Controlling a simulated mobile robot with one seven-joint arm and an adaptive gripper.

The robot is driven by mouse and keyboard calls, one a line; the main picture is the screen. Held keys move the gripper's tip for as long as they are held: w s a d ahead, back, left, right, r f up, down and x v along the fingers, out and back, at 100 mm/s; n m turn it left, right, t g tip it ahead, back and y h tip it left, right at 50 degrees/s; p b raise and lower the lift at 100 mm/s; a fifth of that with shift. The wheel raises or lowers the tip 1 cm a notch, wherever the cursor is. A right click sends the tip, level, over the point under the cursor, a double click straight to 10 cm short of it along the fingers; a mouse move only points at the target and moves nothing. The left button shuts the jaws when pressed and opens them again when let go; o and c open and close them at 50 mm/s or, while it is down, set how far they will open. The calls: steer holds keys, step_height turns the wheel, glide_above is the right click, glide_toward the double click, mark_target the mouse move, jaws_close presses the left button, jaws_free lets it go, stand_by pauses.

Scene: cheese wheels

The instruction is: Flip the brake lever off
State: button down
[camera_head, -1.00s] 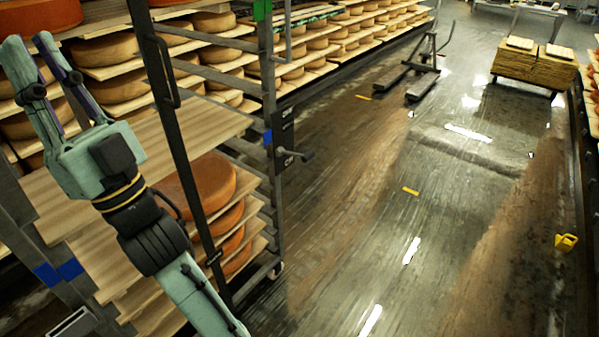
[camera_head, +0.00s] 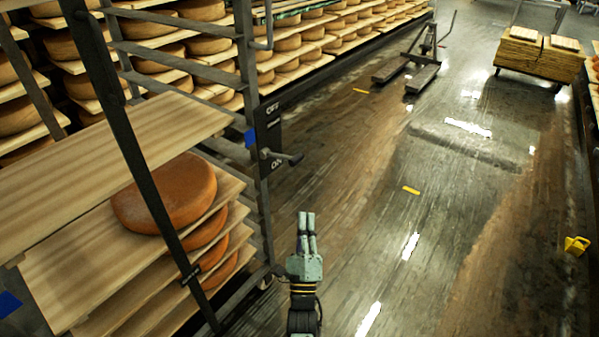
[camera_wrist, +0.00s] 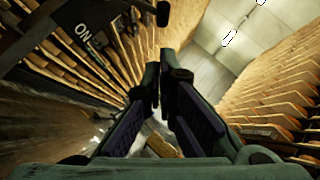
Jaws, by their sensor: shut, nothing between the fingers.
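The brake lever (camera_head: 289,158) is a dark handle sticking out to the right from a black plate (camera_head: 268,130) on the rack's post. The plate has OFF lettering at its top and ON lettering at its bottom; the lever sits nearer the ON lettering. My gripper (camera_head: 306,217) is shut and empty, below and slightly right of the lever and apart from it. In the wrist view the fingertips of my gripper (camera_wrist: 158,68) are close together. The ON lettering (camera_wrist: 83,34) shows there at upper left, with a dark rounded part (camera_wrist: 162,12) at the top.
The rack (camera_head: 245,60) holds wooden boards and orange cheese wheels (camera_head: 168,195) left of my gripper. The floor (camera_head: 350,200) to the right is open.

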steer(key=shift+s+d+f+m+h, duration=0.2)
steer(key=shift+d+f+m+h, duration=0.25)
steer(key=shift+d+f, duration=0.3)
steer(key=shift+a+f, duration=0.1)
steer(key=shift+a, duration=0.05)
steer(key=a+r+p+x, duration=0.1)
steer(key=p+x, duration=0.4)
steer(key=x, duration=0.8)
steer(key=shift+s+a, duration=0.4)
steer(key=shift+a, duration=0.3)
steer(key=shift+r+y, duration=0.2)
steer(key=shift+y, duration=0.05)
